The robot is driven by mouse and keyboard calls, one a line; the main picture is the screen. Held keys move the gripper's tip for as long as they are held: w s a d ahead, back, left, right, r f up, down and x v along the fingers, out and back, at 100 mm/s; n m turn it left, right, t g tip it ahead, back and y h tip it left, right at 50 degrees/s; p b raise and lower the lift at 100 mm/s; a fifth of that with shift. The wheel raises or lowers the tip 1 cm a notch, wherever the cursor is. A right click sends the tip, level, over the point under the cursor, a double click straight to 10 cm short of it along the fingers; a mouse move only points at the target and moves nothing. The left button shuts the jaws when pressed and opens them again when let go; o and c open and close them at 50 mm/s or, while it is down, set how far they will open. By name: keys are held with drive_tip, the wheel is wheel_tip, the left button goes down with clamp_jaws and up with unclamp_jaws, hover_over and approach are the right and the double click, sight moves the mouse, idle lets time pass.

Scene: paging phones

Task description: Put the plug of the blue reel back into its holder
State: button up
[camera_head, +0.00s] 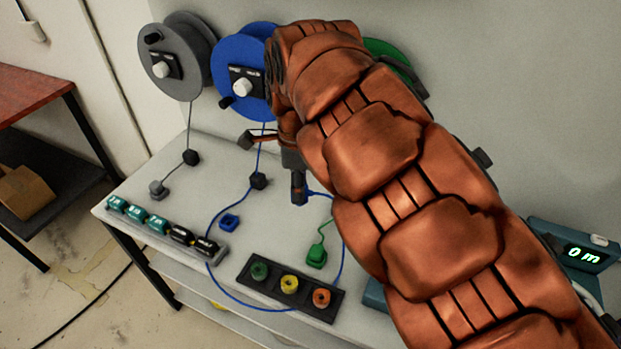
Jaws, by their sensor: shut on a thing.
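The blue reel (236,82) is mounted on the wall behind the table, partly covered by my arm. Its blue cable drops to a dark guide block (258,181), then loops over the table and its front edge and back up to my gripper. The small square blue holder (229,222) sits on the table, left of my gripper, and looks empty. My gripper (298,188) points down above the table behind the green plug. It is shut on the blue reel's plug, which is mostly hidden between the fingers at the cable's end. My arm hides part of the gripper.
A grey reel (172,60) and its grey plug (158,188) are at left. A green reel (385,50) is behind my arm; the green plug (316,257) is on the table.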

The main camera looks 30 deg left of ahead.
drive_tip(key=a+p, duration=0.5)
drive_tip(key=a, duration=0.4)
drive_tip(key=shift+s+a, duration=0.15)
drive_tip(key=shift+a, duration=0.25)
drive_tip(key=shift+a, duration=0.1)
drive_tip(key=a, duration=0.8)
drive_tip(key=shift+s, duration=0.15)
idle(0.8)
idle(0.8)
